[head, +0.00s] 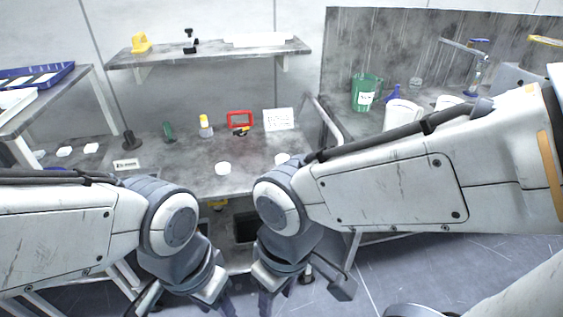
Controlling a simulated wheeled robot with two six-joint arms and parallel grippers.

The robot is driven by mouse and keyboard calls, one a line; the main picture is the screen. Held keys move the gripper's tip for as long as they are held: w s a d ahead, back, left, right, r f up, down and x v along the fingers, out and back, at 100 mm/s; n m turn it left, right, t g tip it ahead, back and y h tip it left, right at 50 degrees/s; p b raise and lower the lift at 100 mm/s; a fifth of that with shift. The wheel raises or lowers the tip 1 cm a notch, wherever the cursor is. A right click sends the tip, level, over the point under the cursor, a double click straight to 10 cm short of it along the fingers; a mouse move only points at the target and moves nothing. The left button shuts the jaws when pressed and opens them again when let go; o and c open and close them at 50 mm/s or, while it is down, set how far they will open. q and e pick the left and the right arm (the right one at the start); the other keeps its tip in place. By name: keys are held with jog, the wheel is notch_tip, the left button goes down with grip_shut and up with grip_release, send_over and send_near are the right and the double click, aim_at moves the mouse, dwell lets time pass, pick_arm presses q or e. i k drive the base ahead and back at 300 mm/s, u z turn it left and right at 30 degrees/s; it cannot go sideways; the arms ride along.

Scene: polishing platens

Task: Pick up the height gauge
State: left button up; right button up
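No object in the head view is clearly a height gauge. A small upright tool with a black base and dark top (190,41) stands on the wall shelf. A dark piece with a wide base and a short post (129,141) stands at the left of the bench. Both are too small to identify surely. My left gripper (187,302) and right gripper (303,297) hang low at the bottom edge, in front of and below the bench. Their fingers look spread apart, with nothing seen between them; the tips are partly cut off by the frame.
The grey bench (190,160) holds a red frame (239,118), a yellow-capped bottle (205,127), a green item (168,131), white round pieces and a sign (278,119). A yellow object (141,43) sits on the shelf (215,52).

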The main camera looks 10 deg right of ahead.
aim_at(191, 40)
jog(key=u, duration=0.3)
jog(key=i, duration=1.7)
jog(key=u, duration=0.25)
